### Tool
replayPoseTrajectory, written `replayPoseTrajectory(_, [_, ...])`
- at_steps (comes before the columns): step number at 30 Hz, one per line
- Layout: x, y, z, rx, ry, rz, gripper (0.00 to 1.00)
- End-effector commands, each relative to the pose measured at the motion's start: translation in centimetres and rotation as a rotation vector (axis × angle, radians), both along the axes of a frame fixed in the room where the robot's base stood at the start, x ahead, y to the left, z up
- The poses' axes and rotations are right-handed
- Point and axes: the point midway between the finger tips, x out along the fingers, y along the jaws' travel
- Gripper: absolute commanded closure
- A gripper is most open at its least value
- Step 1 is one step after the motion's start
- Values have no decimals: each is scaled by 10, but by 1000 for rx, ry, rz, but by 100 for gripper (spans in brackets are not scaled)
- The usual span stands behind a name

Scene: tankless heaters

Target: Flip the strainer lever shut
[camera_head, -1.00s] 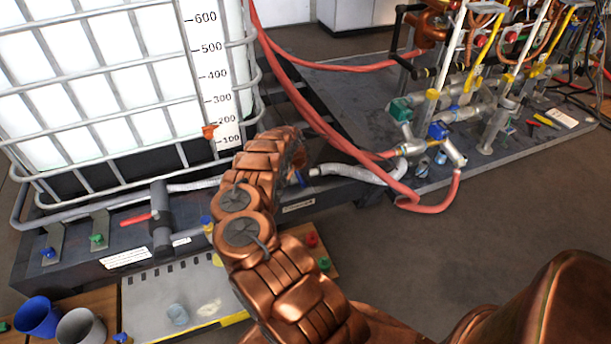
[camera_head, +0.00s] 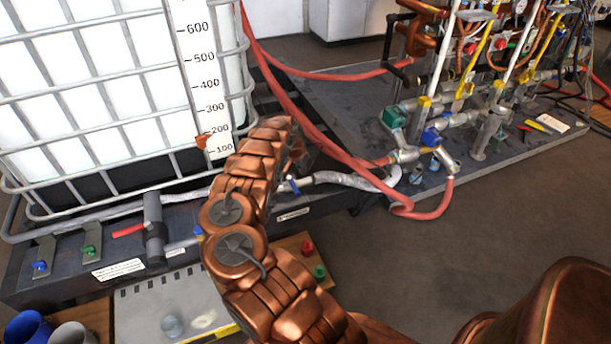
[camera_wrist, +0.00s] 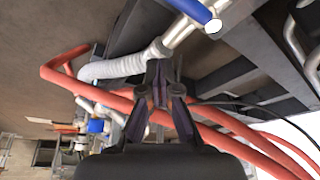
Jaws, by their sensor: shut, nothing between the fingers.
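A blue lever (camera_wrist: 190,8) with a pale round end sits on a silver pipe fitting at the top of the wrist view. A small blue handle also shows beside my arm in the head view (camera_head: 293,185), at the end of the grey hose by the tank base; it looks like the same lever. I cannot tell for sure that it is the strainer lever. My gripper (camera_wrist: 161,80) is shut and empty, below the lever in the wrist picture and apart from it. In the head view my arm mostly hides the gripper.
A grey ribbed hose (camera_wrist: 112,68) and red hoses (camera_wrist: 85,88) run close to my gripper. The white caged tank (camera_head: 100,90) stands left, with a red lever (camera_head: 128,231) on its base. A pipe skid (camera_head: 345,95) is right. Open floor (camera_head: 450,240) lies at front right.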

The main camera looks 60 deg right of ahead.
Motion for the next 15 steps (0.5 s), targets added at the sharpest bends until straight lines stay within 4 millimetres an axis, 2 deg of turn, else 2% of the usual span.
replayPoseTrajectory(1, [3,3,8,-1,-2,2,100])
replayPoseTrajectory(6, [6,7,22,-2,0,2,100])
replayPoseTrajectory(15, [5,8,27,-2,0,0,100])
